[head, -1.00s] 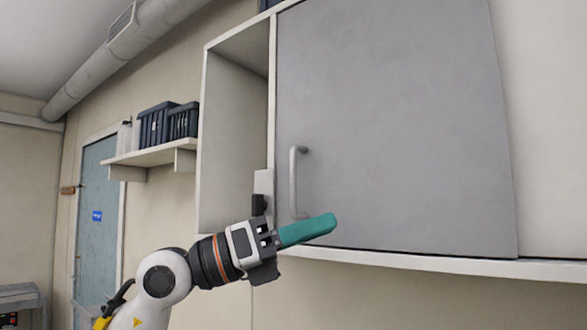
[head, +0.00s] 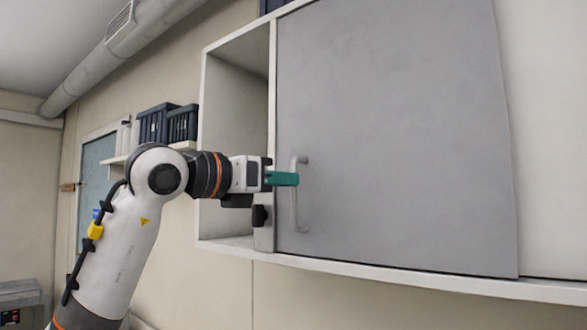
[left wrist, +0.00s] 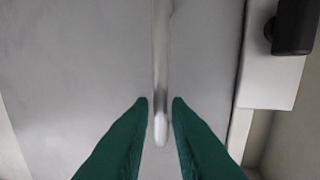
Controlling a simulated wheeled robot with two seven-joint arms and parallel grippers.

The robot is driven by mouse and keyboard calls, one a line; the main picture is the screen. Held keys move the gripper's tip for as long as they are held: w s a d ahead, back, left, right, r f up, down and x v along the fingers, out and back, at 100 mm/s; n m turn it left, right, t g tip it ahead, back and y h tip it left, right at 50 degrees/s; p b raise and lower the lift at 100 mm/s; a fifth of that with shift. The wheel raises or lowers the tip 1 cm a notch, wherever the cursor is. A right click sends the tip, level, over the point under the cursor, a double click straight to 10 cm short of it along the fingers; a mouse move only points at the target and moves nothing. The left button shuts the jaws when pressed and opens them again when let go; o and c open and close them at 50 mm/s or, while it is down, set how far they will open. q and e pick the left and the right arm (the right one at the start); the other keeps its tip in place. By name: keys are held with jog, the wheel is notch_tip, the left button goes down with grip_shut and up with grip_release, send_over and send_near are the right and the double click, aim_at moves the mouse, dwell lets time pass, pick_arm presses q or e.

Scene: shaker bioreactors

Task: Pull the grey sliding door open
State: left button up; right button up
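The grey sliding door (head: 400,140) covers most of the wall cabinet's front. A vertical metal bar handle (head: 294,205) is near its left edge. My left gripper (head: 297,179) has green fingers and is at the upper half of the handle. In the left wrist view the handle (left wrist: 160,70) runs between the two fingertips (left wrist: 159,101), with a small gap visible on each side. The fingers are apart and not closed on the bar. My right gripper is in neither view.
A white plate with a black knob (head: 260,215) is at the cabinet's left upright, close below my left gripper. The cabinet's left compartment (head: 235,85) is open. A shelf with dark blue crates (head: 168,123) is farther left.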

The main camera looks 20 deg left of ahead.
pick_arm(q)
jog(key=shift+p+x, duration=0.4)
jog(key=shift+x, duration=1.15)
jog(key=shift+c, duration=0.2)
grip_shut()
jog(key=shift+f, duration=0.1)
